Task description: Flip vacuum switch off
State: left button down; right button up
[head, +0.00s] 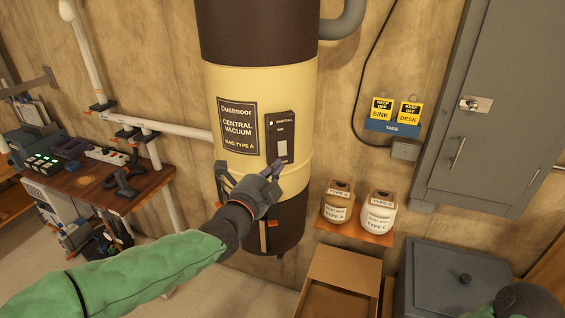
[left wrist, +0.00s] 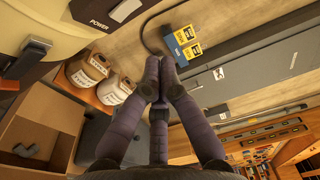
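The central vacuum (head: 225,80) is a cream and dark brown canister on the wall. Its dark switch panel (head: 270,130) carries a pale rocker switch (head: 282,150). Whether the rocker is on or off I cannot tell. In the left wrist view, the panel (left wrist: 93,10), marked POWER, and the pale rocker (left wrist: 125,10) are at the top left, partly cut off. My left gripper (head: 276,168) is just below the rocker in the head view, apparently in front of the canister. Its fingertips (left wrist: 160,66) meet with nothing between them.
A grey cabinet (head: 475,130) hangs at right. A workbench (head: 95,185) with tools is at left.

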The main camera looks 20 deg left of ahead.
pick_arm(q)
jog(key=s, duration=0.2)
jog(key=shift+s+a, duration=0.3)
dwell(0.3)
